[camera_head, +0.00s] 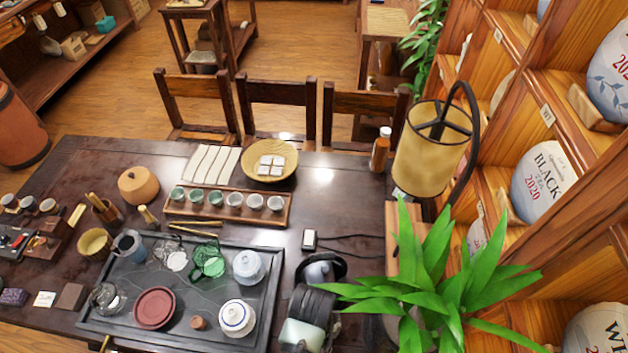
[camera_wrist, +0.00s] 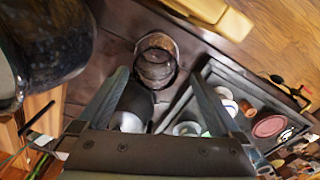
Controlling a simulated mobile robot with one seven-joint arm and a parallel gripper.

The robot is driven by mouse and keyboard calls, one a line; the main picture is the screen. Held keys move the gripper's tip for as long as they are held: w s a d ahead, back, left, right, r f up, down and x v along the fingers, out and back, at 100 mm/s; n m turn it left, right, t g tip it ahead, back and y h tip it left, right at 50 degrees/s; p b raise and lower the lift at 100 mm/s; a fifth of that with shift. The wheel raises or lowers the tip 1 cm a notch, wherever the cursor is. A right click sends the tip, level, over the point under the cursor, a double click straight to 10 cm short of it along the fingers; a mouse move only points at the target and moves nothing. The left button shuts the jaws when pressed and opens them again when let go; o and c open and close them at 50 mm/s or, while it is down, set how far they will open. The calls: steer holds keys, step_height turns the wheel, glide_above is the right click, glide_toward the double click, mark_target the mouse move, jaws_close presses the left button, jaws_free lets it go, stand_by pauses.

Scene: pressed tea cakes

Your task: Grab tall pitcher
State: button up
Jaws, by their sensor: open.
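In the wrist view, a clear, dark-looking glass vessel (camera_wrist: 156,60), which looks like the tall pitcher, stands upright on the dark table, seen from above. My gripper (camera_wrist: 160,74) is open. The vessel shows between and just beyond its two fingertips; I cannot tell whether it touches them. Nothing is visibly held. I cannot make this vessel out in the head view, where a dark ribbed body (camera_head: 311,304) and plant leaves cover that area.
A tea tray (camera_head: 200,285) lies left of that area, with a red saucer (camera_head: 154,308) and lidded white bowl (camera_head: 237,318). A potted plant (camera_head: 440,280) crowds the right, below a lamp (camera_head: 433,150). A large dark rounded object (camera_wrist: 45,45) is close at the wrist view's upper left.

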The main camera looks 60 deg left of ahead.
steer(key=f, duration=0.3)
steer(key=f+p, duration=0.1)
steer(key=f, duration=0.1)
steer(key=shift+w+a+f, duration=0.1)
steer(key=shift+w+a, duration=0.05)
steer(key=shift+w, duration=0.2)
jaws_close()
stand_by(0.3)
